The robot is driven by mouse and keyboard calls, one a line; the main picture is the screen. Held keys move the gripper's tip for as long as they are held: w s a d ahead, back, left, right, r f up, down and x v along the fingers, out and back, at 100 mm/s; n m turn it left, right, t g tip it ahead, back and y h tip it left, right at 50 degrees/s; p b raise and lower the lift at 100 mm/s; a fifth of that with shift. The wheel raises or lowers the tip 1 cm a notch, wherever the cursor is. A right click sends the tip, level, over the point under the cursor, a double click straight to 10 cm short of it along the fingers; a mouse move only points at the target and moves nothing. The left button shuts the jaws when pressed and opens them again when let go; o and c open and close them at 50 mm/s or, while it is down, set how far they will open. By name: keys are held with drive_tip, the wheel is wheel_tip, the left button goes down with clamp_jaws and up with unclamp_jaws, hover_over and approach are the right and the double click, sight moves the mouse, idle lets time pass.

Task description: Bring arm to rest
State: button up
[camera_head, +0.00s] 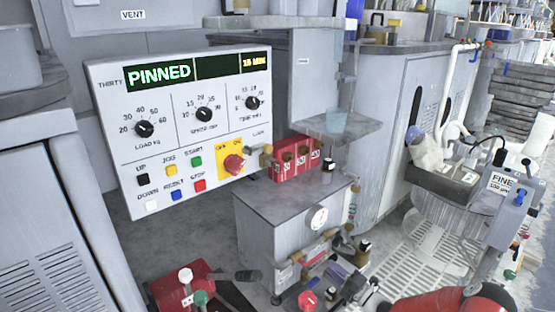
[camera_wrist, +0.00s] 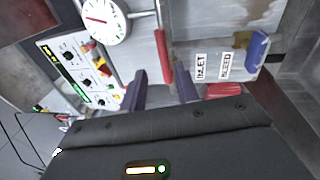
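My gripper (camera_wrist: 161,92) shows at the middle of the wrist view. Its two dark fingers stand apart with a gap between them, and nothing is held. Beyond the fingers are a pale panel with a round dial gauge (camera_wrist: 105,20), a red handle (camera_wrist: 163,55) and a plate with INLET and BLEED labels (camera_wrist: 201,66). The fingers look close to this panel, but I cannot tell whether they touch it. I cannot make out my gripper in the head view.
The control panel (camera_head: 215,145) reads PINNED; it also shows in the wrist view (camera_wrist: 78,72). A grey cabinet (camera_head: 285,215) carries red blocks (camera_head: 296,158) and a gauge (camera_head: 318,218). A FINE-labelled unit (camera_head: 501,183) stands right. A blue-handled valve (camera_wrist: 257,48) sits beside the labels.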

drive_tip(key=s+a+r+n+g+h+p, duration=0.1)
drive_tip(key=s+a+r+n+g, duration=0.6)
drive_tip(key=r+n, duration=0.45)
drive_tip(key=s+a+r+n+g+h+p, duration=0.1)
drive_tip(key=s+a+r+n+g, duration=0.6)
drive_tip(key=n, duration=0.7)
drive_tip(key=s+d+r+n+t+h+p, duration=0.1)
drive_tip(key=s+r+n+h, duration=0.4)
drive_tip(key=s+r+n, duration=0.5)
drive_tip(key=s+d+r+n+t+h+p, duration=0.1)
drive_tip(key=s+d+r+n+t+h, duration=0.2)
drive_tip(key=s+r+n, duration=0.6)
drive_tip(key=shift+s+d+r+n+h+p, duration=0.35)
drive_tip(key=shift+s+d+n+h, duration=0.1)
drive_tip(key=shift+s+h, duration=0.85)
